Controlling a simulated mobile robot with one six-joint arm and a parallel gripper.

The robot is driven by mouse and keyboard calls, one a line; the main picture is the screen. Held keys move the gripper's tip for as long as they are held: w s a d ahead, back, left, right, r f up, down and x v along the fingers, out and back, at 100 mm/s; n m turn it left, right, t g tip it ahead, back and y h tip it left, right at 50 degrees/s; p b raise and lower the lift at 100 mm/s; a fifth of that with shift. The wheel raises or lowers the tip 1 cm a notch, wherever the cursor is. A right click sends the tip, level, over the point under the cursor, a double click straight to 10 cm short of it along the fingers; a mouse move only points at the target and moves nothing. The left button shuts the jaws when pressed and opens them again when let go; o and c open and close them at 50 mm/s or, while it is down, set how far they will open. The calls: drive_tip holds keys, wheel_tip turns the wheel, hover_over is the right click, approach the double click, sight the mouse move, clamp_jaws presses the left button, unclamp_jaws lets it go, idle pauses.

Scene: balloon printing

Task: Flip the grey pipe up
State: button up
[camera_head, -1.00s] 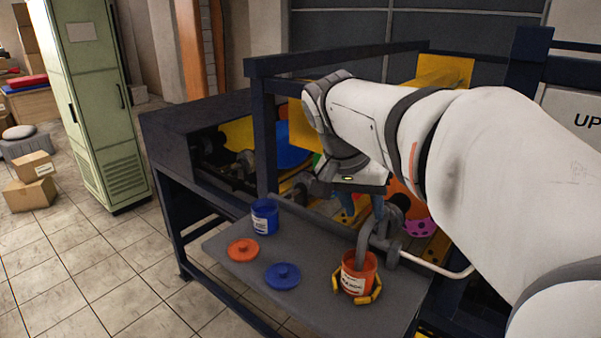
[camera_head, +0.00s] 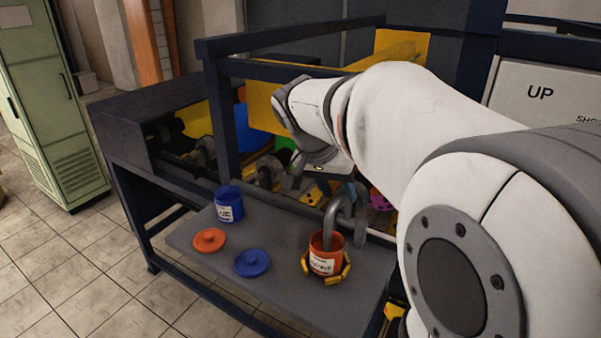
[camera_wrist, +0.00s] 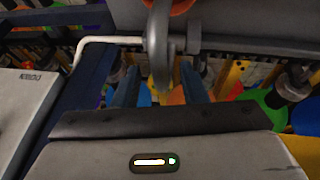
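The grey pipe (camera_head: 335,213) curves down into the open orange-red bucket (camera_head: 325,262) on the grey shelf. In the wrist view the pipe (camera_wrist: 158,50) comes down from the top centre, with a white bent handle (camera_wrist: 100,40) to its left. My gripper (camera_head: 322,187) is just behind the pipe's top in the head view, partly hidden by my arm. In the wrist view my gripper (camera_wrist: 160,78) is open, with a blue-grey finger on each side of the pipe. The pipe lines up with the gap; I cannot tell whether they touch.
A blue bucket (camera_head: 229,204), an orange lid (camera_head: 209,240) and a blue lid (camera_head: 251,263) are on the shelf (camera_head: 285,290). The dark blue machine frame (camera_head: 290,36) rises around my arm.

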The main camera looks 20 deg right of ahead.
drive_tip(key=shift+c, duration=0.5)
clamp_jaws()
drive_tip(key=shift+r, duration=0.1)
